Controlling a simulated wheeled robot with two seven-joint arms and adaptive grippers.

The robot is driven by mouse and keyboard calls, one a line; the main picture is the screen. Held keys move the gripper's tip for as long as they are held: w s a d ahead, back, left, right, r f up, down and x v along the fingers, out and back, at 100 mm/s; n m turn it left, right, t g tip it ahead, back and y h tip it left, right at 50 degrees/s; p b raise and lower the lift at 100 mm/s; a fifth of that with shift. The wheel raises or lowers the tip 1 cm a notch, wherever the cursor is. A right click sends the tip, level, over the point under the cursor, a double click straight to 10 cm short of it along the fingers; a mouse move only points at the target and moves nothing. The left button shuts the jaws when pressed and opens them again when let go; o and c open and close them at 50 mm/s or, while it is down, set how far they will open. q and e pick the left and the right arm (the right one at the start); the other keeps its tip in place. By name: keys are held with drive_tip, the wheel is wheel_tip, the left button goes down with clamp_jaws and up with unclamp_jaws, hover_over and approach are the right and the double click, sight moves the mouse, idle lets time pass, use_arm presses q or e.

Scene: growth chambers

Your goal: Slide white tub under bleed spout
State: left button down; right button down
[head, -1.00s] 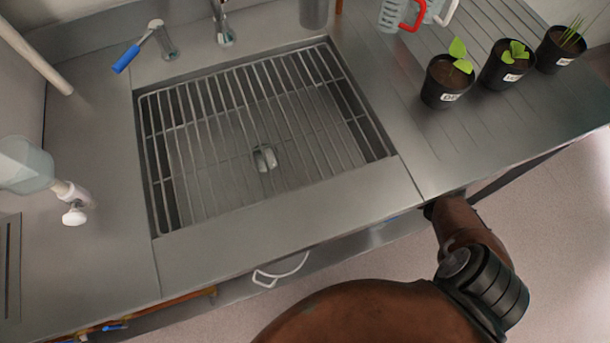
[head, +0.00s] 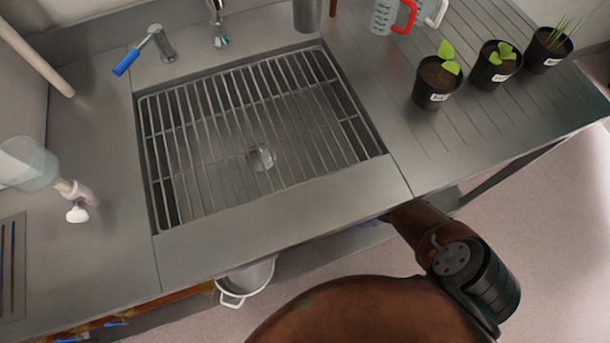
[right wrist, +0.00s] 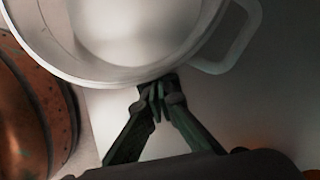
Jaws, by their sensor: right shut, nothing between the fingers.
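The white tub (head: 250,278) shows partly beyond the front edge of the sink counter, low in the head view, with its loop handle (head: 232,300) facing out. The counter hides the rest of it. In the right wrist view the tub (right wrist: 85,72) fills the top, with its rim and a side handle. My right gripper (right wrist: 158,92) is shut and empty, its fingertips at the tub's outer wall; whether they touch cannot be told. In the head view the counter hides this gripper. My left gripper is not in view. I cannot make out the bleed spout.
Orange-brown piping with blue handles (head: 115,323) runs under the counter's front edge at lower left. Above is a sink with a wire rack (head: 262,120). Potted plants (head: 437,82) stand on the right drainboard. The floor (head: 545,225) at right is clear.

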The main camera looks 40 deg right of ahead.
drive_tip(key=a, duration=0.6)
drive_tip(key=w+a, duration=0.1)
drive_tip(key=a, duration=0.2)
